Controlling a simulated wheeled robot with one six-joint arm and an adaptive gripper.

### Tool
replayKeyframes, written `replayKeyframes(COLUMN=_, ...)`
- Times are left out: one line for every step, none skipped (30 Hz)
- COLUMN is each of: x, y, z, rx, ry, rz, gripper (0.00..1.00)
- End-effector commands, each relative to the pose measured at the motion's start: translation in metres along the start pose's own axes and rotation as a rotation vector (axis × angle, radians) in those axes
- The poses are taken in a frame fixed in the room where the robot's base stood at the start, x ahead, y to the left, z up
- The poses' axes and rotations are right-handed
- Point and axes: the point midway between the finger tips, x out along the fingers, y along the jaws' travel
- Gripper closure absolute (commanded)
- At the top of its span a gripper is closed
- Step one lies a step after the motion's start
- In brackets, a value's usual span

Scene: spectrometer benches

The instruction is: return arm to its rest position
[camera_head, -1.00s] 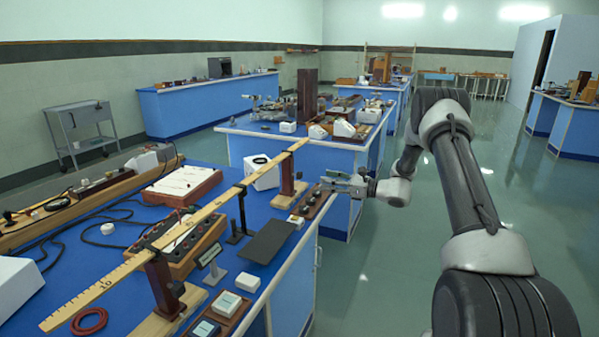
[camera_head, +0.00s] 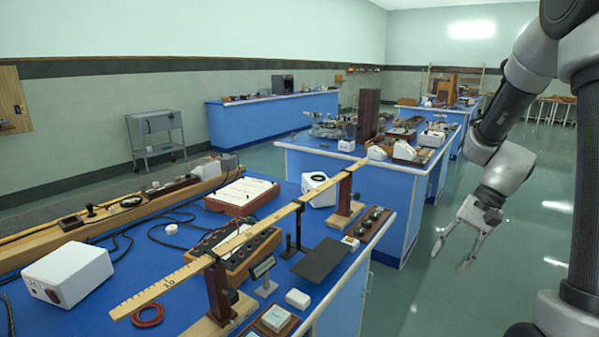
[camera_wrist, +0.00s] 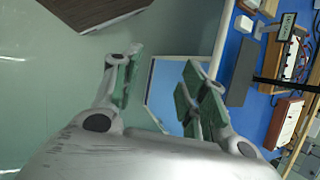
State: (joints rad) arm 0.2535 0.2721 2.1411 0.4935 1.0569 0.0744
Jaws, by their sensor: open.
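My gripper (camera_head: 453,247) is at the right in the head view, hanging over the open floor beside the near blue bench (camera_head: 345,310). Its fingers are spread and point down and left, with nothing between them. My arm comes down to it from the upper right, bent at the elbow. In the wrist view my gripper (camera_wrist: 155,88) shows two parted fingers with floor and a blue bench side behind them.
The near bench carries a long wooden ruler (camera_head: 165,286), a white box (camera_head: 68,275), a black plate (camera_head: 322,260) and a red ring (camera_head: 147,315). A grey cart (camera_head: 155,133) stands by the wall. Green floor (camera_head: 500,270) is free around the gripper.

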Motion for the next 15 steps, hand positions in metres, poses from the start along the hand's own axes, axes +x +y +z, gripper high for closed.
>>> replayKeyframes(x=-0.015, y=0.008, z=0.018, rx=-0.077, ry=0.045, rz=0.048, gripper=0.57)
replayKeyframes(x=-0.022, y=0.015, z=0.027, rx=-0.123, ry=0.072, rz=0.081, gripper=0.57)
replayKeyframes(x=-0.033, y=0.023, z=0.038, rx=-0.181, ry=0.108, rz=0.121, gripper=0.57)
replayKeyframes(x=-0.04, y=0.029, z=0.047, rx=-0.224, ry=0.133, rz=0.151, gripper=0.57)
replayKeyframes(x=-0.047, y=0.034, z=0.055, rx=-0.266, ry=0.16, rz=0.179, gripper=0.57)
replayKeyframes(x=-0.055, y=0.041, z=0.065, rx=-0.318, ry=0.197, rz=0.213, gripper=0.57)
replayKeyframes(x=-0.062, y=0.046, z=0.073, rx=-0.355, ry=0.224, rz=0.238, gripper=0.57)
replayKeyframes(x=-0.068, y=0.051, z=0.081, rx=-0.39, ry=0.252, rz=0.26, gripper=0.57)
replayKeyframes(x=-0.075, y=0.056, z=0.09, rx=-0.433, ry=0.29, rz=0.288, gripper=0.57)
replayKeyframes(x=-0.08, y=0.06, z=0.098, rx=-0.464, ry=0.318, rz=0.307, gripper=0.57)
replayKeyframes(x=-0.085, y=0.064, z=0.104, rx=-0.491, ry=0.347, rz=0.323, gripper=0.57)
replayKeyframes(x=-0.091, y=0.068, z=0.114, rx=-0.526, ry=0.385, rz=0.34, gripper=0.57)
replayKeyframes(x=-0.095, y=0.071, z=0.12, rx=-0.549, ry=0.414, rz=0.349, gripper=0.57)
replayKeyframes(x=-0.098, y=0.073, z=0.126, rx=-0.57, ry=0.439, rz=0.354, gripper=0.57)
replayKeyframes(x=-0.102, y=0.074, z=0.134, rx=-0.595, ry=0.473, rz=0.357, gripper=0.57)
